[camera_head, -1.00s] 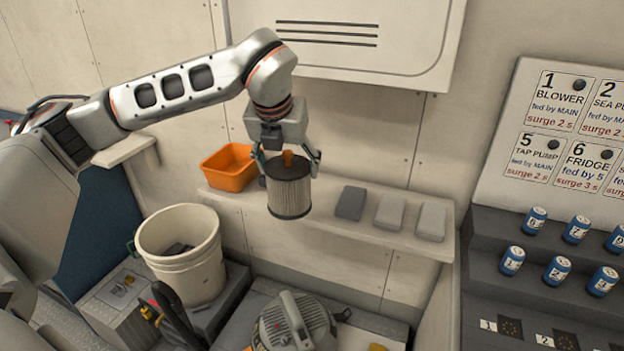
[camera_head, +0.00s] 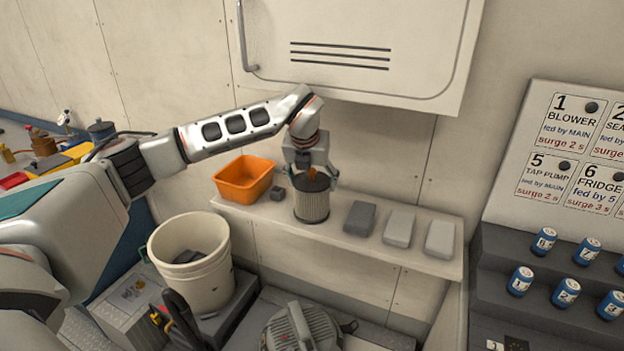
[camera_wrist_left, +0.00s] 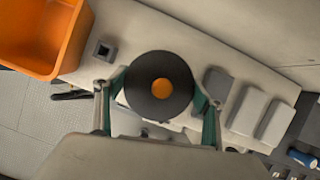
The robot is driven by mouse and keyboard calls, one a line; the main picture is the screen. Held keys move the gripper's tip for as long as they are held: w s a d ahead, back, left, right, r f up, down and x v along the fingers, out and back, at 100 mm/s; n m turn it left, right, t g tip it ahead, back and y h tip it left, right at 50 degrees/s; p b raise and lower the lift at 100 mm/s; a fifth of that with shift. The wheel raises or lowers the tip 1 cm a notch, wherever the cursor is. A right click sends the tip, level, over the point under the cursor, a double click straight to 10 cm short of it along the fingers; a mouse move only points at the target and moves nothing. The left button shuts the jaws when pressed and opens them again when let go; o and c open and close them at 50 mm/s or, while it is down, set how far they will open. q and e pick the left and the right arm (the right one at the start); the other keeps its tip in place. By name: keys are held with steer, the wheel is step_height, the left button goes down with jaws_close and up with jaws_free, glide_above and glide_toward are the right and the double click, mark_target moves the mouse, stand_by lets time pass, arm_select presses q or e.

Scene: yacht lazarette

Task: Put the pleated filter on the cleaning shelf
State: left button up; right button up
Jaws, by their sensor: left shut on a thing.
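The pleated filter (camera_head: 312,204) is a grey ribbed cylinder with a dark cap and an orange knob. It is upright at the cleaning shelf (camera_head: 348,240), between the orange bin and the grey blocks. I cannot tell for sure whether its base touches the shelf. My left gripper (camera_head: 311,178) is shut on the filter from above. In the left wrist view the filter's dark round top (camera_wrist_left: 160,88) sits between the two fingers. My right gripper is not in view.
On the shelf, an orange bin (camera_head: 243,180) and a small dark block (camera_head: 278,194) lie left of the filter. A dark grey block (camera_head: 360,218) and two lighter blocks (camera_head: 398,228) lie right. A white bucket (camera_head: 192,262) stands below. A vented cabinet (camera_head: 370,40) hangs above.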

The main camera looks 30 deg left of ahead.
arm_select(q)
steer(key=shift+s, duration=0.1)
steer(key=o, duration=1.6)
steer(key=shift+c, duration=0.2)
